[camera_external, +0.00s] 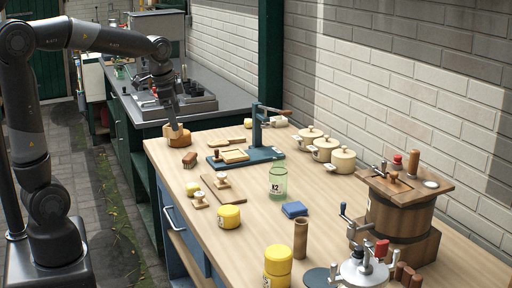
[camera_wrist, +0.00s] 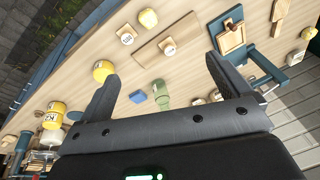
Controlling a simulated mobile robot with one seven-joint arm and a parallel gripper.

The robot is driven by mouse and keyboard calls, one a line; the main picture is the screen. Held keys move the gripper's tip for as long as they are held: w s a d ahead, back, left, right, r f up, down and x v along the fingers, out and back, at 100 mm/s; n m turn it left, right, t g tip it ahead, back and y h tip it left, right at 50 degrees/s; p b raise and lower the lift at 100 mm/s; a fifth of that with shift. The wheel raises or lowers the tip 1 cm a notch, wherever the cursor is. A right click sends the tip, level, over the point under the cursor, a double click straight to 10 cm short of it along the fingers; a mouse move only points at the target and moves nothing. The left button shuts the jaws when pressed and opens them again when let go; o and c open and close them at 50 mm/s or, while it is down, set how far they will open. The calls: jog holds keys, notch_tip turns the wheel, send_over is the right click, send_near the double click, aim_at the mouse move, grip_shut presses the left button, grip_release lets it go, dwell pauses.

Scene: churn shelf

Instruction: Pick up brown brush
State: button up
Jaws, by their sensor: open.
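The brown brush (camera_external: 189,159) is a small reddish-brown block with darker bristles, lying near the left edge of the wooden worktop, left of the blue-based press (camera_external: 262,155). I do not make it out in the wrist view. My gripper (camera_external: 174,122) hangs at the end of the arm, beyond the brush toward the far end of the worktop, near a round wooden tub. In the wrist view my gripper (camera_wrist: 163,88) has its two dark fingers spread wide, with nothing between them in their grasp.
Close to the brush stand the round brown tub (camera_external: 179,137), a yellow block (camera_external: 193,188), and wooden stamps (camera_external: 200,200). A wooden board (camera_external: 222,190), yellow pots (camera_external: 229,217), a green jar (camera_external: 278,182) and cream pots (camera_external: 325,149) stand farther off. A brick wall bounds the right side.

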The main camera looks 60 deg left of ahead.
jog(key=w+a+f+m+g, duration=0.1)
jog(key=w+a+f, duration=0.2)
jog(key=w+a, duration=0.15)
jog(key=w+a+f+m, duration=0.1)
jog(key=w+a+f, duration=0.15)
jog(key=a, duration=0.35)
jog(key=m+g, duration=0.2)
send_over(191, 155)
notch_tip(191, 155, down, 9)
jog(key=shift+h, duration=0.4)
jog(key=f, duration=0.4)
jog(key=shift+s+a+f, duration=0.15)
jog(key=shift+s+f, duration=0.05)
jog(key=f, duration=0.5)
jog(key=shift+d+f, duration=0.3)
jog(key=c, duration=1.1)
